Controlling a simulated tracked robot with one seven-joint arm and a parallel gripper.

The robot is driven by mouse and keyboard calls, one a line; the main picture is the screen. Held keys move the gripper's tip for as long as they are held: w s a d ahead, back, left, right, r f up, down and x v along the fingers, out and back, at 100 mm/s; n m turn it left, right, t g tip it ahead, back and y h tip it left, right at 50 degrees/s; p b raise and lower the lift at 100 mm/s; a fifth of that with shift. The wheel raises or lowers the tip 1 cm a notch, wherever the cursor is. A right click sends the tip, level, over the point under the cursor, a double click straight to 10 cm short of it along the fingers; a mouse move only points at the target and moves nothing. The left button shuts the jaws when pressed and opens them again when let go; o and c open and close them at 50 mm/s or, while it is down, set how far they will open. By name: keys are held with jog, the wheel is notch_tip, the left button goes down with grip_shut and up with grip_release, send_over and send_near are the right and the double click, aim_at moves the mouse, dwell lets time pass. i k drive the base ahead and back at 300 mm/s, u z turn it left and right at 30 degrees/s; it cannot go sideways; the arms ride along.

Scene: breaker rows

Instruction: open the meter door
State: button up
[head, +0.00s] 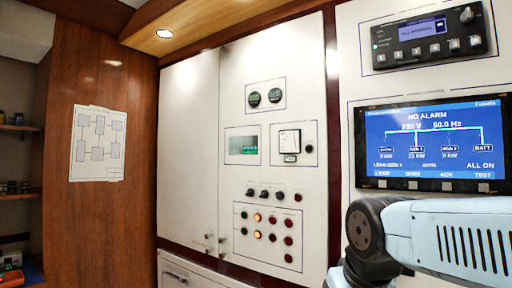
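The white panel door with the meters (300,55) stands upright in the middle of the head view and looks shut. It carries two round black gauges (264,97), a green-lit display (244,145) and a square white-faced meter (289,142). Rows of knobs and lit buttons (268,236) sit lower on it. A small handle or latch (222,239) shows near its lower left edge. Part of my arm shows at the lower right, but my gripper is out of view.
A plain white door (188,150) adjoins on the left, with a small latch (208,238). A blue screen (432,145) and a black control unit (424,38) are on the right panel. A wooden wall (95,225) with a paper diagram (97,145) stands left.

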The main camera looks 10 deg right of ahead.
aim_at(273, 80)
jog(key=k, duration=0.4)
jog(key=u, duration=0.35)
jog(key=i, duration=1.5)
jog(key=z, duration=0.6)
